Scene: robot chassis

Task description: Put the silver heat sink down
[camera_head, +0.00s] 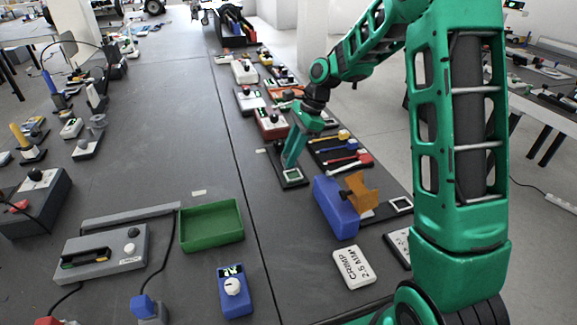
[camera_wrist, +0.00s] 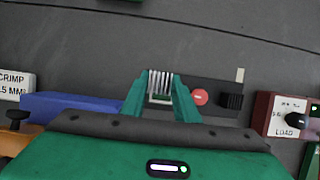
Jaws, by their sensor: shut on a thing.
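The silver heat sink (camera_wrist: 160,86) has upright fins and sits between the two green fingers of my gripper (camera_wrist: 160,92) in the wrist view. My gripper is shut on it. A dark plate (camera_wrist: 215,84) lies behind and beside it; whether the heat sink touches that plate, I cannot tell.
The dark plate carries a red disc (camera_wrist: 200,97) and a black ribbed block (camera_wrist: 231,96). A blue block (camera_head: 336,207) stands nearer, a red box (camera_head: 271,124) farther. A green tray (camera_head: 211,224) lies left. The bench (camera_head: 190,140) left of my gripper is largely clear.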

